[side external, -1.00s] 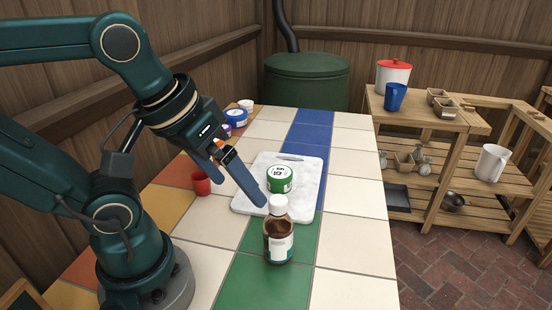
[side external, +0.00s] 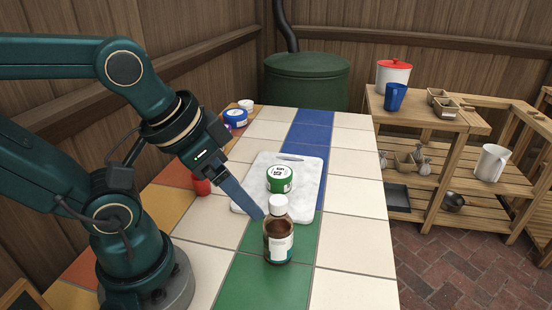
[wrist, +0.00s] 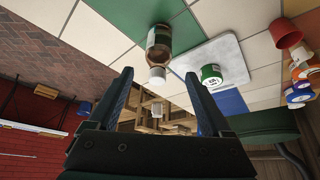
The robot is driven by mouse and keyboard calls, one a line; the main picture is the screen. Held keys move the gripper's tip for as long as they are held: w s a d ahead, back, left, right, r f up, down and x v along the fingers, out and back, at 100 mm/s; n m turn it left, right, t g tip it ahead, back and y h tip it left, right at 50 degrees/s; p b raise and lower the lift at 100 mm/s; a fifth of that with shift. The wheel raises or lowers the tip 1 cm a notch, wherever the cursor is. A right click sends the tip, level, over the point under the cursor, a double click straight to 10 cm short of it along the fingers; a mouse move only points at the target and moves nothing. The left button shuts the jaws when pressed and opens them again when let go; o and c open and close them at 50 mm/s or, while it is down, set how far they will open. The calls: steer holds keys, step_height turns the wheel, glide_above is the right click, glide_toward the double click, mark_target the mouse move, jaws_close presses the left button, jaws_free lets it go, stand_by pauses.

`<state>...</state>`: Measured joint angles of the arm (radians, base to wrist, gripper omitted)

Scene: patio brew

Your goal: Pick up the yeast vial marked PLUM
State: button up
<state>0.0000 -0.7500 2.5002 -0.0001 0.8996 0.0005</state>
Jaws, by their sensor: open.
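A brown bottle (side external: 278,243) with a white cap and pale label stands upright on the green tiles in the side view. It also shows in the wrist view (wrist: 158,42), its cap between the two fingers as pictured. I cannot read PLUM on any label, so I cannot tell whether this is the vial. My gripper (side external: 260,216) slants down just left of the bottle's shoulder in the side view, where its fingers overlap. In the wrist view my gripper (wrist: 158,75) is open and empty, with its fingers wide apart.
A green-and-white tub (side external: 280,179) stands on a marble board (side external: 308,190) behind the bottle. A red cup (side external: 201,186) is partly hidden by my gripper. A blue-lidded tub (side external: 235,117) stands farther back. The tiles right of the bottle are clear.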

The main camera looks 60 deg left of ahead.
steer(key=w+a+f+m+g+y, duration=0.1)
steer(key=w+a+m+g+y, duration=0.15)
steer(key=a+m+y, duration=0.6)
steer(key=w+a+m+g+y, duration=0.2)
steer(key=a+g+y, duration=0.1)
steer(key=a, duration=1.1)
steer(key=a+f+m, duration=0.2)
steer(key=f, duration=0.1)
steer(key=w+a+f+m+y, duration=0.1)
steer(key=a+f+m, duration=0.1)
steer(key=a+f, duration=0.1)
steer(key=a+f+m+y, duration=0.1)
steer(key=a+f+m, duration=0.2)
steer(key=f, duration=0.1)
steer(key=shift+w+f+g, duration=0.2)
steer(key=shift+f+g, duration=0.05)
steer(key=shift+f, duration=0.05)
steer(key=shift+s+a+f, duration=0.1)
steer(key=shift+f, duration=0.15)
steer(key=shift+x, duration=2.35)
steer(key=shift+s, duration=0.1)
jaws_close()
